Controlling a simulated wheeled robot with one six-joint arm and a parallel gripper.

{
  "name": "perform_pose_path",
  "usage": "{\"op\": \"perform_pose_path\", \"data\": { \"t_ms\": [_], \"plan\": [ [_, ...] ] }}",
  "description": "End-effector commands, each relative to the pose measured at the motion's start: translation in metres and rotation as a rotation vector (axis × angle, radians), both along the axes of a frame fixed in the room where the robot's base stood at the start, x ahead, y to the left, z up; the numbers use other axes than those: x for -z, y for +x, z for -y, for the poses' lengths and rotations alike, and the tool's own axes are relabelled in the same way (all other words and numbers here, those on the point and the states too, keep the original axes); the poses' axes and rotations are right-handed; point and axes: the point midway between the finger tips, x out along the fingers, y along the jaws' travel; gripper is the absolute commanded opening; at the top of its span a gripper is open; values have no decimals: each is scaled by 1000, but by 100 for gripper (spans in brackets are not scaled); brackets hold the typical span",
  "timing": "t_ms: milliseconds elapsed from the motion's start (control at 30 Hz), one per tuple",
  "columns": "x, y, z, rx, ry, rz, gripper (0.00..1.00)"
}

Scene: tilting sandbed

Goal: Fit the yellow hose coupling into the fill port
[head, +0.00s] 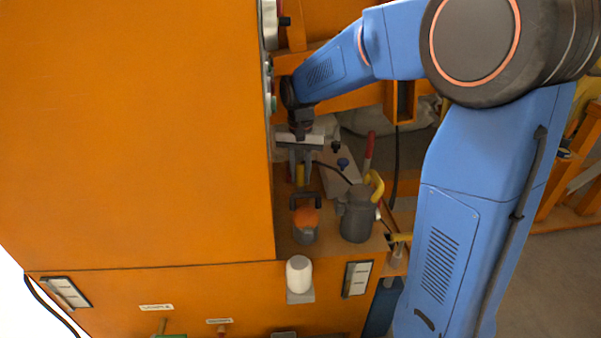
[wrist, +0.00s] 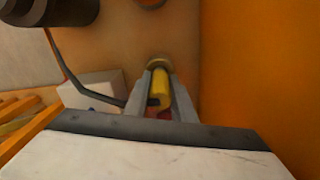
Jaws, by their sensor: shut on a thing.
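My gripper (head: 300,182) points down over the orange deck beside the tall orange panel. Its two grey fingers are shut on the yellow hose coupling (head: 300,172), which shows as a small yellow piece between them. In the wrist view, the yellow coupling (wrist: 160,88) sits between the fingertips (wrist: 159,78). A dark hose leads off from it to the left. A round brass-coloured ring (wrist: 158,62), perhaps the fill port, shows just past the coupling's far end. I cannot tell whether the coupling touches or enters it.
The tall orange panel (head: 140,130) stands close on the gripper's left. A pale box with knobs (head: 340,180) is to its right. A grey pump-like body (head: 357,215) and an orange-topped fitting (head: 306,218) stand nearer. A white cylinder (head: 299,270) is at the front.

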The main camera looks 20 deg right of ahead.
Motion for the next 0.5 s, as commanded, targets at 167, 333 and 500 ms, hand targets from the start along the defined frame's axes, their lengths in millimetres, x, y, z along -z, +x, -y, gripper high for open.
{"op": "perform_pose_path", "data": {
  "t_ms": [167, 333, 500],
  "plan": [
    [4, 0, 0, 0, 0, 0, 0],
    [7, 0, 0, 0, 0, -1, 0],
    [10, 0, 0, 0, 0, -1, 0]
  ]
}}
